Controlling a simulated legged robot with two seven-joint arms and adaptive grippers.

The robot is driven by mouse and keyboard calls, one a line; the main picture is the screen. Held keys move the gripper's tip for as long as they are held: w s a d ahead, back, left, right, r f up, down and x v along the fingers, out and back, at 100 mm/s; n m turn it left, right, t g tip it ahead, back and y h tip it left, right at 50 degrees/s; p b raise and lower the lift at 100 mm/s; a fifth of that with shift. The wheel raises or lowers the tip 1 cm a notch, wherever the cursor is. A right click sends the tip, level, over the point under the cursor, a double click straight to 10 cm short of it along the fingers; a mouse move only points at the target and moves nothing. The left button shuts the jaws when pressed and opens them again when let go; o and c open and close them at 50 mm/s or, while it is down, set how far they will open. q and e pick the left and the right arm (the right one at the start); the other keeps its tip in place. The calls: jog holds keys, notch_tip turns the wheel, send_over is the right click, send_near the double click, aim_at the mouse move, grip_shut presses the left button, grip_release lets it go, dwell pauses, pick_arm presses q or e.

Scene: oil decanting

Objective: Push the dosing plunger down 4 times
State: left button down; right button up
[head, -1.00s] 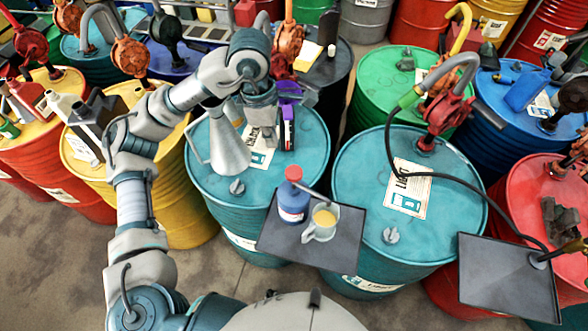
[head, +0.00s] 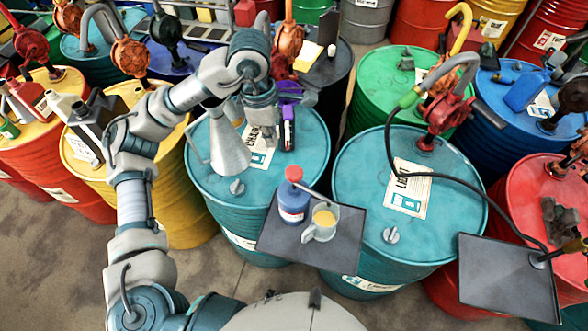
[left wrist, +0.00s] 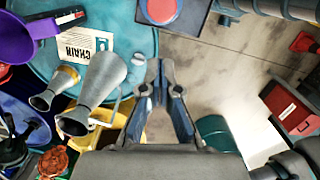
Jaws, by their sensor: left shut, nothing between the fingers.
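The dosing bottle (head: 293,208) is blue, with a white label and a nozzle reaching right. Its red plunger top (head: 294,173) also shows at the upper edge of the left wrist view (left wrist: 160,10). A clear mug (head: 322,222) with yellow liquid stands to the right of the bottle. Both are on a dark tray (head: 341,252) in front of the teal drums. My left gripper (head: 262,114) is above the left teal drum, behind and left of the bottle, apart from it. In the left wrist view its fingers (left wrist: 160,68) are shut and empty. My right gripper is out of view.
A metal funnel (head: 229,152) is beside my left wrist, over the left teal drum (head: 205,190). A purple item (head: 289,93) is just behind the gripper. A hose (head: 470,167) curves over the right teal drum (head: 350,190). Another dark tray (head: 508,282) is at the right.

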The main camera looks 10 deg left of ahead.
aim_at(292, 171)
pick_arm(q)
jog(key=shift+h, duration=0.8)
jog(key=d+f, duration=0.2)
jog(key=f, duration=0.1)
jog(key=shift+w+f, duration=0.15)
jog(key=shift+f, duration=0.05)
jog(key=shift+f, duration=0.1)
jog(key=shift+b+x, duration=1.95)
jog(key=shift+x, duration=1.45)
jog(key=shift+d, duration=0.1)
